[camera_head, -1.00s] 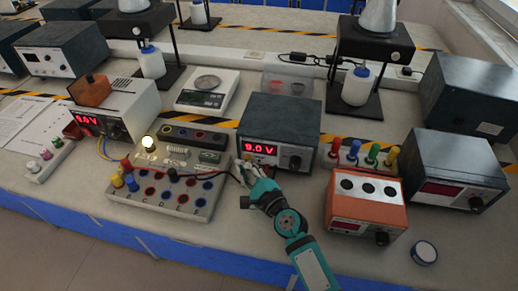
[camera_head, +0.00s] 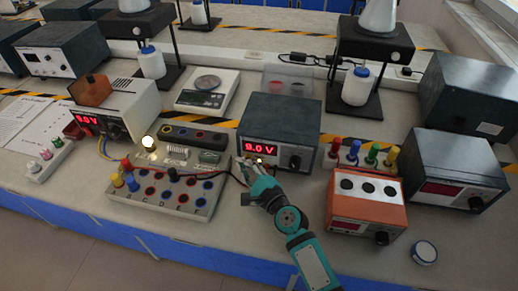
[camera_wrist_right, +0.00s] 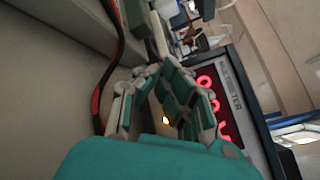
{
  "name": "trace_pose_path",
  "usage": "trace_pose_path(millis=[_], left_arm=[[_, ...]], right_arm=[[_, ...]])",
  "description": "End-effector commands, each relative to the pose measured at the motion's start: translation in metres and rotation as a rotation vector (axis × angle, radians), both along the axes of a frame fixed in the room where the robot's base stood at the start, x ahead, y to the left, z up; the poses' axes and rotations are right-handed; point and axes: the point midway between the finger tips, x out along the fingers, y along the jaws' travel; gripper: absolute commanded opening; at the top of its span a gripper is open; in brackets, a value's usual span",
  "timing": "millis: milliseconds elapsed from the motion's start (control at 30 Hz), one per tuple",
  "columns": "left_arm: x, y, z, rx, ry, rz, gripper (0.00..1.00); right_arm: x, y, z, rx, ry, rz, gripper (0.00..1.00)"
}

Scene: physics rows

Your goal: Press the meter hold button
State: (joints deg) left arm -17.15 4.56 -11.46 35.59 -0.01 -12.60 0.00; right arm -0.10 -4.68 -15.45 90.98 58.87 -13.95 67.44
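The meter (camera_head: 281,118) is a dark grey box in the middle of the bench, with a red lit voltage display (camera_head: 263,149) and a knob at its right. A small yellow light (camera_head: 259,161) glows below the display; it also shows between my fingers in the wrist view (camera_wrist_right: 166,120). My right gripper (camera_head: 246,163) is at the lower left of the meter's front. Its fingers look closed together at the tips, with nothing seen between them. The hold button is hidden or too small to tell, and so is any contact with it. My left gripper is out of view.
A socket board (camera_head: 163,208) with coloured plugs and a lit bulb stands left of my gripper. Red and black cables run close by my gripper. An orange instrument (camera_head: 366,190) stands to the right, with coloured posts behind it.

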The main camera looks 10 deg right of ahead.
Motion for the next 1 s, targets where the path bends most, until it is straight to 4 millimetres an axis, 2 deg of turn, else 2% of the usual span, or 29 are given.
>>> trace_pose_path(millis=[600, 1000], left_arm=[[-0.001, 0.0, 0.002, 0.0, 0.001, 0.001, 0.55], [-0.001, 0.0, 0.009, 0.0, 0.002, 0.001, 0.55]], right_arm=[[-0.008, 0.001, 0.0, -0.001, -0.001, -0.003, 0.0], [-0.045, 0.013, 0.0, 0.0, 0.001, -0.001, 0.0]])
